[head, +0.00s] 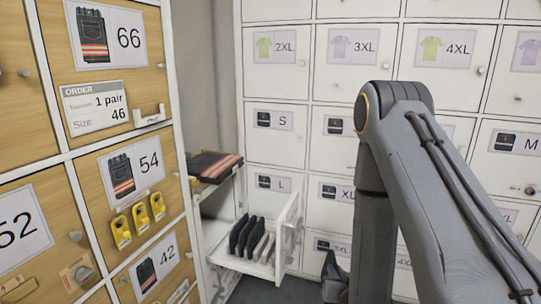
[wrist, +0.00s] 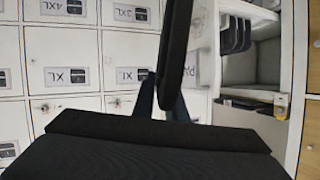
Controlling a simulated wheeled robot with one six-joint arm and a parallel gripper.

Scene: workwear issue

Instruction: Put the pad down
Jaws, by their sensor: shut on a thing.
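The pad (wrist: 175,45) is a thin, dark slab seen edge-on in the wrist view, upright in the picture. My gripper (wrist: 163,106) is shut on its lower end, with a dark finger on each side. In the head view a dark shape beside my arm, low in the middle, is partly hidden; I cannot tell pad from gripper there. The white pull-out tray (head: 288,235) stands open to its left, with several dark and grey pads (head: 249,238) standing on edge in it. These pads also show at the upper right of the wrist view (wrist: 235,35). The held pad appears apart from them.
Folded dark trousers with orange bands (head: 214,166) lie on a shelf above the tray. Wooden lockers (head: 120,100) with yellow tags (head: 140,217) line the left. White labelled lockers (head: 275,90) close off the back. A little dark floor (head: 262,290) shows below the tray.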

